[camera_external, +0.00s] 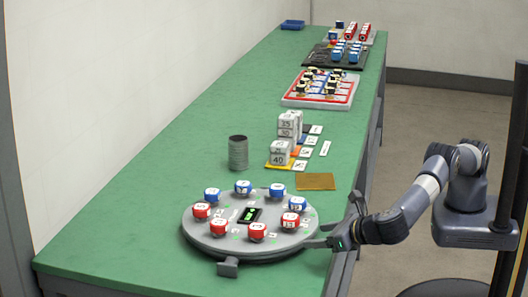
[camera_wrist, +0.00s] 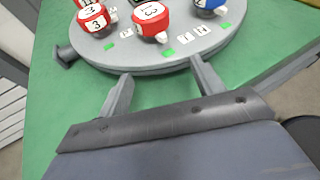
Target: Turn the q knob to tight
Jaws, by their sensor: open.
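A round grey turntable (camera_external: 225,240) on the green bench carries a ring of red and blue knobs, with small white tags and green marks. Red knobs (camera_external: 257,231) sit along the near side and blue knobs (camera_external: 243,187) along the far side. I cannot make out which one is the q knob. In the wrist view, a red knob (camera_wrist: 151,20) marked 13 and another red knob (camera_wrist: 93,20) marked 3 show near the rim, with a blue knob (camera_wrist: 209,6) at right. My gripper (camera_external: 337,220) is open and empty at the turntable's right edge; its fingers (camera_wrist: 160,76) point toward the rim.
A grey block (camera_external: 228,267) juts from the turntable's front. Behind stand a grey cylinder (camera_external: 238,153), numbered grey blocks (camera_external: 279,155), a brown mat (camera_external: 315,181) and a red-rimmed tray (camera_external: 320,104). The bench left of the turntable is clear.

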